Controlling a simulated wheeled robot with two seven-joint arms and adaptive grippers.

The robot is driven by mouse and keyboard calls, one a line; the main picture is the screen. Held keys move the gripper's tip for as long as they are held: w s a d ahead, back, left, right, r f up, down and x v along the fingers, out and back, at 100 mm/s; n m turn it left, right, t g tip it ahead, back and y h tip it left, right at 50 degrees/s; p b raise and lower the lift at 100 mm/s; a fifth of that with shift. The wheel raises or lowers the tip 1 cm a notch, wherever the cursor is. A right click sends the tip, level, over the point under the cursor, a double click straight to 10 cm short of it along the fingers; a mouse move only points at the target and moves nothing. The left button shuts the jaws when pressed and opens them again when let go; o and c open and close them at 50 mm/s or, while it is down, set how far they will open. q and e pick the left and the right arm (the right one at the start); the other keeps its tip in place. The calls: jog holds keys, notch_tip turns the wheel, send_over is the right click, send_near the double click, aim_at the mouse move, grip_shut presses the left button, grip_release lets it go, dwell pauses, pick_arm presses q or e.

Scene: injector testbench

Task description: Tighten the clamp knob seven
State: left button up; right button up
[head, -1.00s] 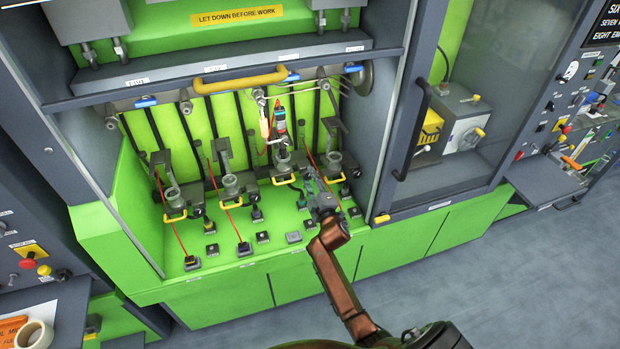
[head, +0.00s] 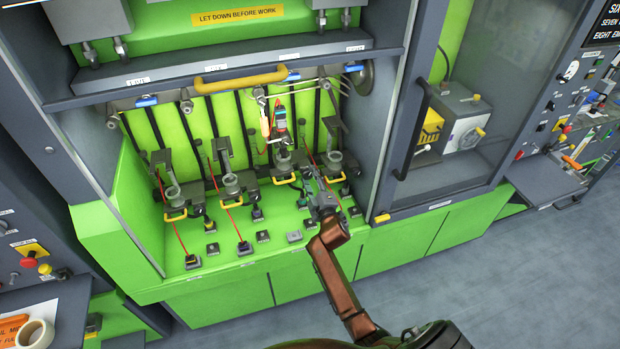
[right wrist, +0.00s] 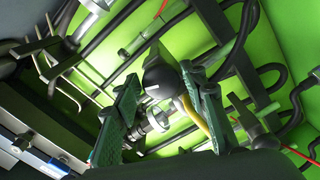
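A black rounded clamp knob (right wrist: 160,78) shows in the right wrist view, with a pale mark on its side. My right gripper (right wrist: 158,95) is open, its two green-padded fingers on either side of the knob. A gap shows between the knob and the left finger; the right finger is very close to it, and I cannot tell whether they touch. In the head view my right gripper (head: 312,178) reaches into the green bay at the rightmost clamp (head: 334,160). The knob cannot be made out there. The number seven is not readable at the knob. My left gripper is not in view.
Several other clamps with yellow handles (head: 175,214) stand in a row to the left. Red lines and small dark blocks (head: 243,248) are on the green bay floor. A grey door frame with a dark handle (head: 410,135) stands close on the right. A yellow bar (head: 240,80) crosses above.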

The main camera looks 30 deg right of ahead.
jog(key=v, duration=1.2)
